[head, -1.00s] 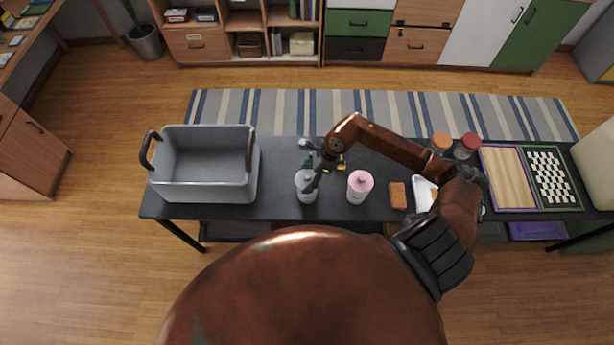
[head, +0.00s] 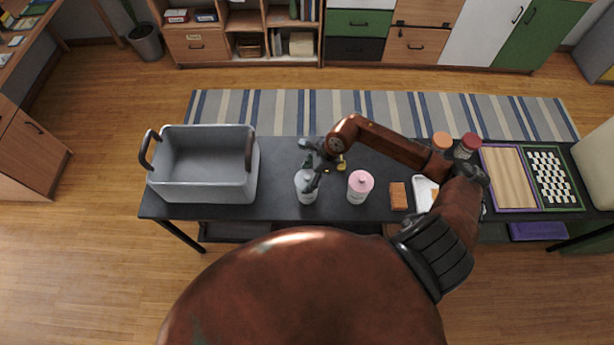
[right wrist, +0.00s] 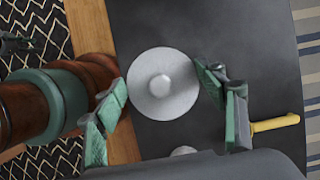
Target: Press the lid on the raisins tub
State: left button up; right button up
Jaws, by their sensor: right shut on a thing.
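A round grey lid with a centre knob (right wrist: 163,84) sits between the pads of my right gripper (right wrist: 168,104) in the right wrist view. My right gripper (head: 314,172) is shut on it and reaches down over a pale tub (head: 306,192) in the head view. The tub stands upright on the dark table, partly covered by the gripper. Its label is too small to read, and I cannot tell whether the lid is fully seated. My left gripper is not in view in the head view.
A pink-lidded tub (head: 360,187) stands just right, with an orange-brown block (head: 398,196) beyond it. A big grey bin (head: 205,185) fills the left of the table (head: 275,205). Orange-lidded (head: 441,141) and red-lidded (head: 468,146) jars stand at the back right. A yellow-handled tool (right wrist: 275,123) lies close by.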

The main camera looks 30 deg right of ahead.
jog(key=shift+f+b, duration=0.4)
jog(key=shift+b, duration=0.25)
dwell(0.8)
dwell(0.4)
jog(key=o, duration=1)
jog(key=shift+o, duration=0.7)
jog(key=o, duration=0.3)
jog(key=shift+r+p, duration=1.75)
jog(key=shift+r, duration=1.8)
